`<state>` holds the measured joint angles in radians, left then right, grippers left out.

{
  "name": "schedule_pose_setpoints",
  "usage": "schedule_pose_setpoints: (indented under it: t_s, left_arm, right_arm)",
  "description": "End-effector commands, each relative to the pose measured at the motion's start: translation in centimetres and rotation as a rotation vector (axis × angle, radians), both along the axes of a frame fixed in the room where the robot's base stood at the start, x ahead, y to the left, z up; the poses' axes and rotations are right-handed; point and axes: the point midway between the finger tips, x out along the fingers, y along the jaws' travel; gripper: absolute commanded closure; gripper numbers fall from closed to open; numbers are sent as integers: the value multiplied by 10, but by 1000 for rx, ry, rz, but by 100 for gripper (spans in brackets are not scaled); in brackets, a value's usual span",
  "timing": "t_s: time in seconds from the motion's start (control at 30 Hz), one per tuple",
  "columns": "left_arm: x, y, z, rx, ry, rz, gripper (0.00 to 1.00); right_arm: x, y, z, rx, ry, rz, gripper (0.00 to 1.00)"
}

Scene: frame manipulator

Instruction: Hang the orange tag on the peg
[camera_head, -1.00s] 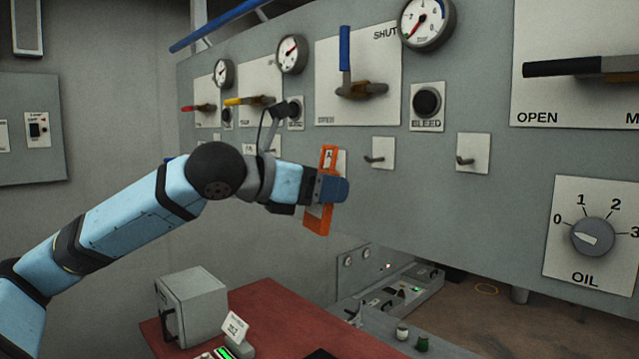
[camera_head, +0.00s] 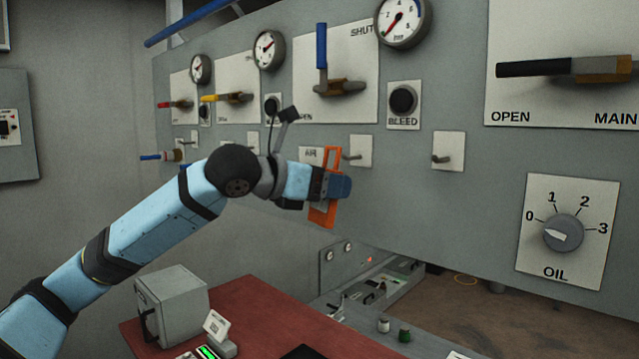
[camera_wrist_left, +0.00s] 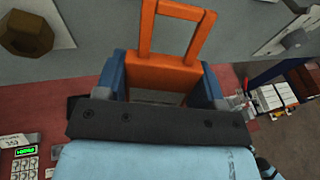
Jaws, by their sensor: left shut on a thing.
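The orange tag (camera_head: 331,157) is a flat frame with a large opening. My left gripper (camera_head: 335,187) is shut on it and holds it upright in front of the grey panel. In the left wrist view the tag (camera_wrist_left: 165,74) sits between the blue fingers (camera_wrist_left: 160,80), its open loop pointing away from the wrist. A short grey peg (camera_head: 353,157) on a white plate is just right of the tag's top. A second similar peg (camera_head: 441,159) is further right. A grey peg-like end (camera_wrist_left: 297,40) shows at the wrist view's right. The tag looks clear of it there. My right gripper is out of view.
The grey panel (camera_head: 460,205) carries valve handles, gauges, a BLEED knob (camera_head: 403,100) and an OIL dial (camera_head: 562,233). A brass hex knob (camera_wrist_left: 27,32) is at the wrist view's upper left. Below are a red tabletop (camera_head: 265,315) and a grey box (camera_head: 172,300).

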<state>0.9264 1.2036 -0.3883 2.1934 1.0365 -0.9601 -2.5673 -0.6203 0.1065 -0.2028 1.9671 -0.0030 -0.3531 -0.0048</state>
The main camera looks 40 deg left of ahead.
Motion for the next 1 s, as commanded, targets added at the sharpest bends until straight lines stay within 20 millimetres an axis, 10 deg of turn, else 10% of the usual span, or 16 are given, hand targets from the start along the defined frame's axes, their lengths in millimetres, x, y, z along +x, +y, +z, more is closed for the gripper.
schedule_pose_setpoints:
  t_s: [1.0]
  left_arm:
    - [52, -4, -9, 1, 0, 1, 66]
  right_arm:
    - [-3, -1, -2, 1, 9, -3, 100]
